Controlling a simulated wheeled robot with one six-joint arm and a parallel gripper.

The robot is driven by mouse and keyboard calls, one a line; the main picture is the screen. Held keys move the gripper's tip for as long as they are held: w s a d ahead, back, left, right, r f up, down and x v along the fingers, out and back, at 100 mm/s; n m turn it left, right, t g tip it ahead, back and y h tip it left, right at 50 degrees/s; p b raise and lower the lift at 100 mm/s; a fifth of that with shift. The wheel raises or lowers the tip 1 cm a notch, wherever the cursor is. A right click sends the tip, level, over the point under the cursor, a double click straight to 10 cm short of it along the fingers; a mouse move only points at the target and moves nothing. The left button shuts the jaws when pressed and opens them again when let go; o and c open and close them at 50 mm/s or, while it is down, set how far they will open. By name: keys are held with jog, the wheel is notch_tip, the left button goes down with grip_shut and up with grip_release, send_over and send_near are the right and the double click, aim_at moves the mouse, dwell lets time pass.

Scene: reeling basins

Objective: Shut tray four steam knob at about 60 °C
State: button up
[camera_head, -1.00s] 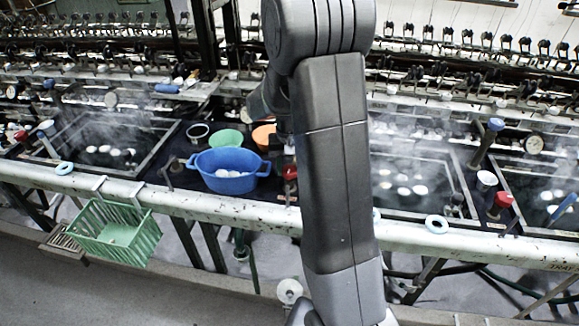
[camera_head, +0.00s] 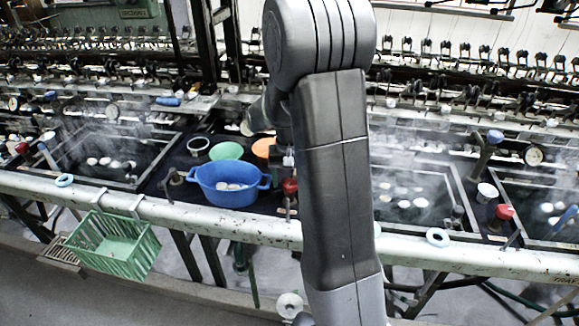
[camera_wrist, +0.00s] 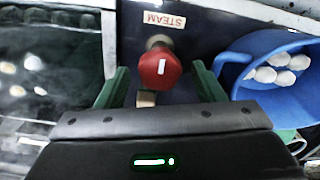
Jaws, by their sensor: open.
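The red steam knob (camera_wrist: 160,68) with a white mark sits below a STEAM label (camera_wrist: 164,20) in the wrist view. My gripper (camera_wrist: 162,84) is open, one green finger on each side of the knob with gaps showing; I cannot tell how deep the fingers reach. In the head view a red knob (camera_head: 290,186) shows beside the blue tub, partly by my arm, which hides my gripper there. A steaming basin (camera_head: 413,190) with white cocoons lies right of my arm. No temperature reading is legible.
The blue tub (camera_head: 229,184) with cocoons stands close to the knob; its rim (camera_wrist: 228,58) is near my right finger in the wrist view. A green basket (camera_head: 112,243) hangs on the front rail (camera_head: 200,216). Another red knob (camera_head: 504,212) and a dial (camera_head: 533,154) are at right.

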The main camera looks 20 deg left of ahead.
aim_at(290, 182)
notch_tip(290, 182, up, 14)
jog(key=shift+f, duration=0.25)
jog(key=shift+f, duration=0.1)
dwell(1.0)
notch_tip(290, 182, down, 14)
jog(key=shift+r, duration=0.1)
dwell(0.4)
dwell(0.3)
